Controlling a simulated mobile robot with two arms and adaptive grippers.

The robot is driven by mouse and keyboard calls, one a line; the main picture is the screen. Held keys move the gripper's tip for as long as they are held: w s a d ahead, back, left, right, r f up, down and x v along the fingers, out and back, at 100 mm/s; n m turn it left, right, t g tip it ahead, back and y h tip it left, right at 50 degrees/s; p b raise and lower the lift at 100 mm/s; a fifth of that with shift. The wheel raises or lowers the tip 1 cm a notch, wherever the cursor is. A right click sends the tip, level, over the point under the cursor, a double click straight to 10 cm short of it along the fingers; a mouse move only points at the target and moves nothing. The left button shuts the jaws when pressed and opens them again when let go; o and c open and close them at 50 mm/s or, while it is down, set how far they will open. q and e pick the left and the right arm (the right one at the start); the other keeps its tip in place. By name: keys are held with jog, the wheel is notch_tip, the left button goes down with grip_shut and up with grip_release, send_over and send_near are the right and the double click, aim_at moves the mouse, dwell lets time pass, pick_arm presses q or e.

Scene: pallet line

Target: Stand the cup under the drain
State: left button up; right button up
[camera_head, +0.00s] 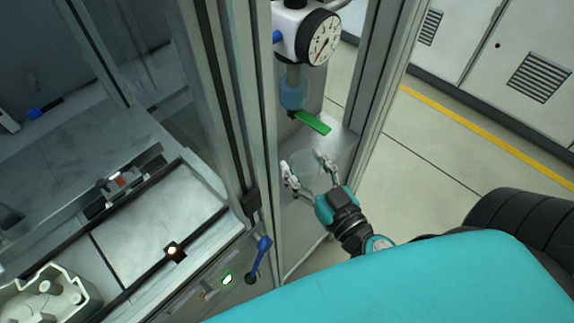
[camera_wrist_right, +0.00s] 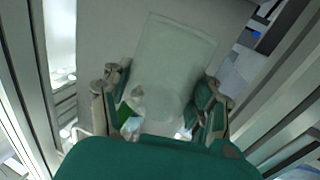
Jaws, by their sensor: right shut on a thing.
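A clear, see-through cup (camera_head: 311,172) is between the fingers of my right gripper (camera_head: 311,176), which is shut on it. In the right wrist view the cup (camera_wrist_right: 172,65) shows as a pale tapered shape between the fingertips of the right gripper (camera_wrist_right: 165,100). In the head view the drain with a green lever (camera_head: 312,122) sits under a blue-tinted bowl (camera_head: 292,92) on the filter unit. My left gripper is not in view.
A round gauge (camera_head: 319,38) tops the unit. Metal frame posts (camera_head: 376,90) stand close on the right and left of the narrow bay. A blue handle (camera_head: 262,250) sticks out of the front panel. Open floor (camera_head: 440,150) lies to the right.

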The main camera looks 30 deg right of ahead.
jog(key=s+d+n+y+b, duration=0.1)
jog(key=s+d+n+y, duration=0.1)
jog(key=s+d, duration=0.75)
jog(key=w+a+r, duration=0.1)
jog(key=w+a, duration=0.3)
jog(key=w, duration=0.5)
jog(key=w+a, duration=0.4)
jog(key=w, duration=0.4)
notch_tip(320, 180, down, 7)
jog(key=b, duration=0.3)
jog(key=shift+a+f, duration=0.1)
jog(key=shift+f, duration=0.05)
jog(key=shift+w+a, duration=0.1)
jog(key=shift+w, duration=0.1)
